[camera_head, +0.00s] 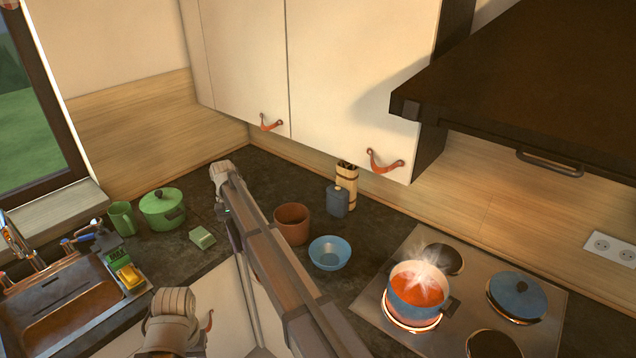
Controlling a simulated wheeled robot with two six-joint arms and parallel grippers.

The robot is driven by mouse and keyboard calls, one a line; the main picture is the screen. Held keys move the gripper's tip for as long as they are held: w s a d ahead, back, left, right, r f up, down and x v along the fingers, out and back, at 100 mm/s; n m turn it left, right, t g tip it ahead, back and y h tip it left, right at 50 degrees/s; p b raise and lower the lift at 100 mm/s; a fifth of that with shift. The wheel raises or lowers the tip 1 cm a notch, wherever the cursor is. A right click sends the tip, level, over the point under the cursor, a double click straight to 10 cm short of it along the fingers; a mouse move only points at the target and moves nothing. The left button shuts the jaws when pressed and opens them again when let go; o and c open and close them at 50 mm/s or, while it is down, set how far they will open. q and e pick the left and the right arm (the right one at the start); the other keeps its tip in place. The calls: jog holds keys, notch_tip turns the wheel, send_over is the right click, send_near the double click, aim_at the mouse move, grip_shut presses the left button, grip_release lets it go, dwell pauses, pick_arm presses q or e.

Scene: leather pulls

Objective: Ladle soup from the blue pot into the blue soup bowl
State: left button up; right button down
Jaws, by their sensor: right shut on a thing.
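The blue pot (419,298) stands on a glowing front-left burner, with orange-red soup (417,287) in it and steam rising. The blue soup bowl (329,253) stands upright on the dark counter to the left of the hob and looks empty. My right arm crosses the middle of the picture, left of the bowl. My right gripper (226,213) is small and partly hidden by its arm. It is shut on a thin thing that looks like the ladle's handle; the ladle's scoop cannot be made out. My left arm shows at the bottom left, but its gripper does not.
A brown pot (292,224) stands just behind the bowl. A dark blue canister (337,201) is near the wall. A blue lid (517,295) lies on the right burner. A green pot (162,209), green mug (122,219) and sink (65,318) are left. The range hood (530,85) overhangs the hob.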

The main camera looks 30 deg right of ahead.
jog(key=w+d+r+n+h+p, duration=0.1)
jog(key=w+d+r+n, duration=0.15)
jog(key=d, duration=1.25)
jog(key=w+d+r+n+h+p, duration=0.1)
jog(key=w+d+r+n+p, duration=0.15)
jog(key=d, duration=1.25)
pick_arm(q)
notch_tip(320, 180, up, 4)
jog(key=shift+f+b, duration=0.15)
jog(key=shift+b, duration=0.5)
pick_arm(e)
jog(key=s+a+f+m+t+h, duration=0.1)
jog(key=s+a+t+h, duration=0.1)
jog(key=s+a, duration=0.3)
jog(key=shift+s+f+t, duration=0.2)
jog(key=shift+f+t, duration=0.15)
jog(key=shift+t, duration=0.25)
